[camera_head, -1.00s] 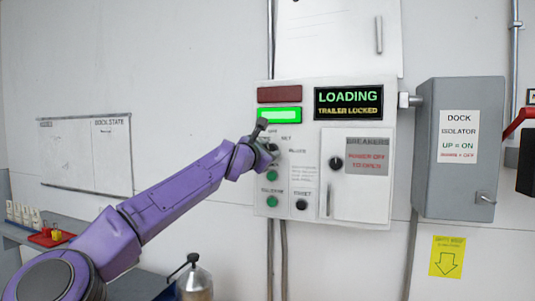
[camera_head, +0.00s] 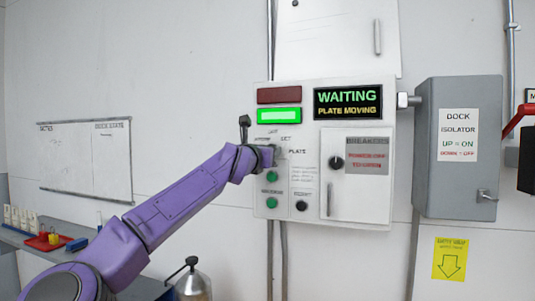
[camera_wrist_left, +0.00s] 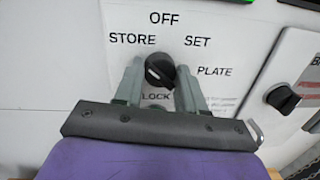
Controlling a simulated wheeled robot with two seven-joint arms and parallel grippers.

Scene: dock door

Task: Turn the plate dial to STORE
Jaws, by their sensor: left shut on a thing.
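The plate dial (camera_wrist_left: 160,70) is a black knob on the pale control panel, with OFF, STORE, SET and LOCK lettered around it and PLATE to the right. A white mark shows on the left part of its face; its exact heading is hard to tell. My left gripper (camera_wrist_left: 158,85) is shut on the dial, one finger on each side. In the head view my left gripper (camera_head: 271,156) reaches the panel (camera_head: 310,218) and hides the dial. The display (camera_head: 348,103) reads WAITING, PLATE MOVING. My right gripper is not in view.
A second black knob (camera_head: 336,163) sits on the BREAKERS door to the right; it also shows in the wrist view (camera_wrist_left: 283,99). Green buttons (camera_head: 272,176) lie below the dial. The grey isolator box (camera_head: 458,180) stands further right.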

